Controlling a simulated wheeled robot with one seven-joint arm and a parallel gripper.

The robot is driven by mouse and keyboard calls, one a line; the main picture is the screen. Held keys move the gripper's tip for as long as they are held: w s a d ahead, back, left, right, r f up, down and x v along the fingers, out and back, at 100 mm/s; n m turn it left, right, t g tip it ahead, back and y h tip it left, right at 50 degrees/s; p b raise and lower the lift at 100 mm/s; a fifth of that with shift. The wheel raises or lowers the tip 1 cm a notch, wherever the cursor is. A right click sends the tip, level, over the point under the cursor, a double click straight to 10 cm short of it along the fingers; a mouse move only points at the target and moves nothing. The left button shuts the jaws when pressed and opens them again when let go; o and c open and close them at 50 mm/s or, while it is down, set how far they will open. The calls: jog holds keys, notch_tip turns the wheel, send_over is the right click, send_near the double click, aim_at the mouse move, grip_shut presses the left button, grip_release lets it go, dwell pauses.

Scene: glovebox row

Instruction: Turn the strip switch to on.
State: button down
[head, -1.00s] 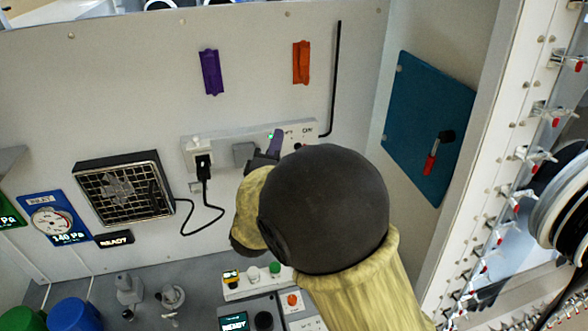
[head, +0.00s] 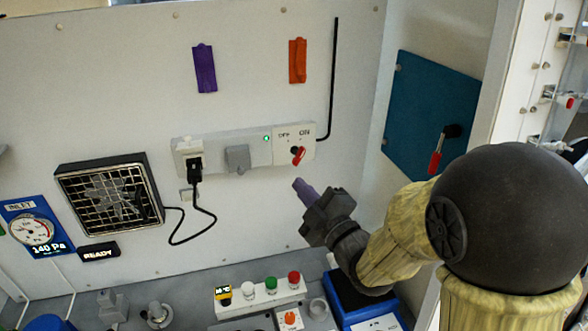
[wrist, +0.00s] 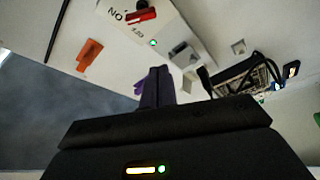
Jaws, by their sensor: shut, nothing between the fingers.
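The white power strip (head: 222,148) is fixed to the back wall, with a green light (head: 266,139) lit on it. Its switch knob (head: 299,155) has a red handle and sits at the strip's right end, below the OFF and ON labels. I cannot tell for sure which label the handle points to. The red handle (wrist: 141,16) also shows at the top of the wrist view. My gripper (head: 301,186) has purple fingers, shut and empty, just below the knob and apart from it. The fingers (wrist: 157,82) point toward the strip in the wrist view.
A black plug (head: 195,164) and a grey cover (head: 237,158) sit left of the switch. A fan (head: 109,194) is further left. A button box (head: 262,290) and a blue unit (head: 358,298) stand below. A teal panel (head: 432,125) is at the right.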

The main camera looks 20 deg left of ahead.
aim_at(299, 156)
jog(key=shift+w, duration=0.15)
jog(key=r+p+x, duration=0.1)
jog(key=p+x, duration=0.5)
jog(key=x, duration=0.4)
jog(key=w+d+f+p, duration=0.1)
jog(key=d+f+p, duration=0.1)
jog(key=d+f, duration=0.1)
jog(key=shift+w, duration=0.35)
jog(key=shift+d, duration=0.1)
